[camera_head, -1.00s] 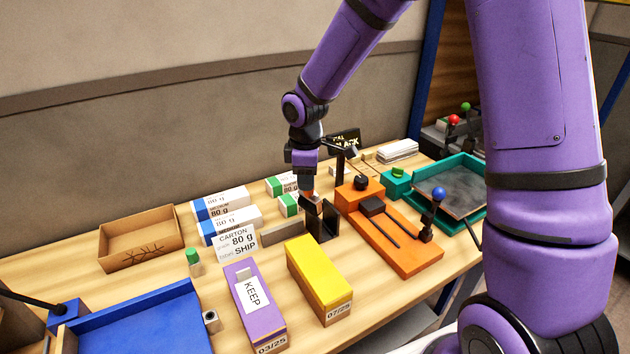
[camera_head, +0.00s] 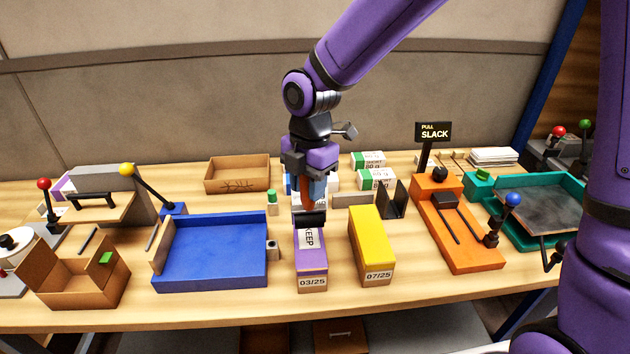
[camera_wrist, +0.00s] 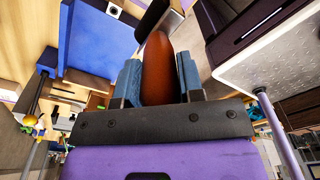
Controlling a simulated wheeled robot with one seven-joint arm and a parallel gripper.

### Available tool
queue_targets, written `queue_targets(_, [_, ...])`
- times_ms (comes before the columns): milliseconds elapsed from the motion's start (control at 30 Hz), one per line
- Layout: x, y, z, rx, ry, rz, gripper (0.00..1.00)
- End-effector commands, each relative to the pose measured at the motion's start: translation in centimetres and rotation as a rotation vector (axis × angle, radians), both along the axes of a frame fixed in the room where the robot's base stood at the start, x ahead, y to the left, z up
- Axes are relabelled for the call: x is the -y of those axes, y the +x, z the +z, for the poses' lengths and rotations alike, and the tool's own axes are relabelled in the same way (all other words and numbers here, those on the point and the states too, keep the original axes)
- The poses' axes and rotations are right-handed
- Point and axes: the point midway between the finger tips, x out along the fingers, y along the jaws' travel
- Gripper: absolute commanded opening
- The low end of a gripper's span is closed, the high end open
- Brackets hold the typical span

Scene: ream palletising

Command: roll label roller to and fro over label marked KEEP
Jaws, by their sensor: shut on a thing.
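The purple ream (camera_head: 311,268) lies on the bench with its end marked 03/25 facing me. The white label marked KEEP (camera_head: 309,239) is on its top, partly covered by the roller at its far end. My gripper (camera_head: 313,190) is above the ream, shut on the orange-brown handle of the label roller. The black roller head (camera_head: 309,218) is at the label's far part; I cannot tell whether it presses on it. In the wrist view the blue fingers of my gripper (camera_wrist: 160,85) clasp the handle of the label roller (camera_wrist: 160,62) from both sides.
A yellow ream (camera_head: 369,238) marked 07/25 lies to the right, and a blue tray (camera_head: 170,287) to the left. A black upright holder (camera_head: 392,200), a green-capped bottle (camera_head: 272,203) and an orange device (camera_head: 450,235) stand nearby. A cardboard box (camera_head: 238,188) is behind.

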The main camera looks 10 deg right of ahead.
Motion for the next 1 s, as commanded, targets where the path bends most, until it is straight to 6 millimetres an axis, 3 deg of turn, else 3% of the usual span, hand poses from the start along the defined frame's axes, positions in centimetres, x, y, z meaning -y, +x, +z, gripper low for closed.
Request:
queue_targets(367, [0.0, 0.0, -0.4, 0.0, 0.0, -0.003, 0.05])
queue_targets(1000, [0.0, 0.1, -5.2, 0.0, 0.0, -0.004, 0.05])
